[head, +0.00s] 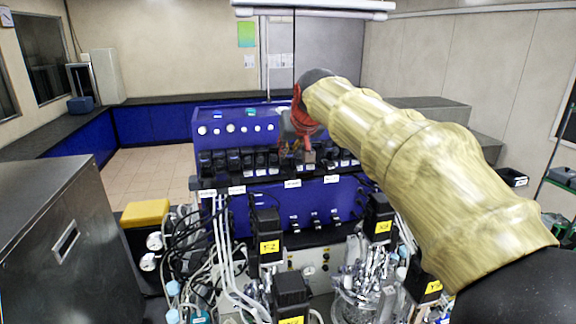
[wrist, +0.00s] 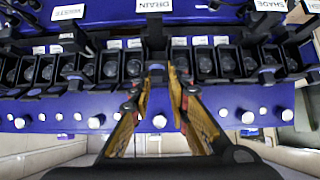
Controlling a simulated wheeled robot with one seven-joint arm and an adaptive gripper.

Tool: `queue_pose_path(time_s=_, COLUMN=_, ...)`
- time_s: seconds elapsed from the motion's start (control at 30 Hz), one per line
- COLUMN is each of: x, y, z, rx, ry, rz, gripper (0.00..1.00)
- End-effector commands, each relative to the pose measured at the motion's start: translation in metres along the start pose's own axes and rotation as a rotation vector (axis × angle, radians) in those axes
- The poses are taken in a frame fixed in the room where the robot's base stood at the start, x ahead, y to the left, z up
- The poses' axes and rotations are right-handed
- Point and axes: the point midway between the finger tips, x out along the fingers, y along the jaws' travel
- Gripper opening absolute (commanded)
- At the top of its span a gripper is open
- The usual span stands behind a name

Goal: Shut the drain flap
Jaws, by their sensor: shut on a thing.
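The white DRAIN label (wrist: 157,5) is at the top centre of the wrist view. Below it a narrow black flap (wrist: 154,35) stands out from a row of black switch housings. My gripper (wrist: 158,78) has its yellow fingers close together at this flap, shut on its near end. The fingertips hide part of the flap and the housing behind it, so its exact angle is unclear. In the head view my gripper (head: 302,152) reaches down to the black row on the blue console (head: 262,205). The flap is too small to make out there.
Other black flaps stand to either side, near the SHADE label (wrist: 269,5) and another white label (wrist: 68,12). White knobs (wrist: 159,121) line the blue panel. Black pump heads (head: 267,222), tubing and a glass vessel (head: 357,300) crowd the foreground. Tiled floor (head: 150,172) is clear at left.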

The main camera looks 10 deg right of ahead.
Motion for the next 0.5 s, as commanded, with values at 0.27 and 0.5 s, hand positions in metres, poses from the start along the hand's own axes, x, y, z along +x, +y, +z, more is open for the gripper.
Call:
queue_pose_path(time_s=0.27, x=0.0058, y=0.003, z=0.0116, rx=-0.002, ry=0.146, rz=0.006, gripper=0.0)
queue_pose_path(time_s=0.5, x=0.0079, y=0.0029, z=0.0162, rx=-0.002, ry=0.27, rz=0.005, gripper=0.0)
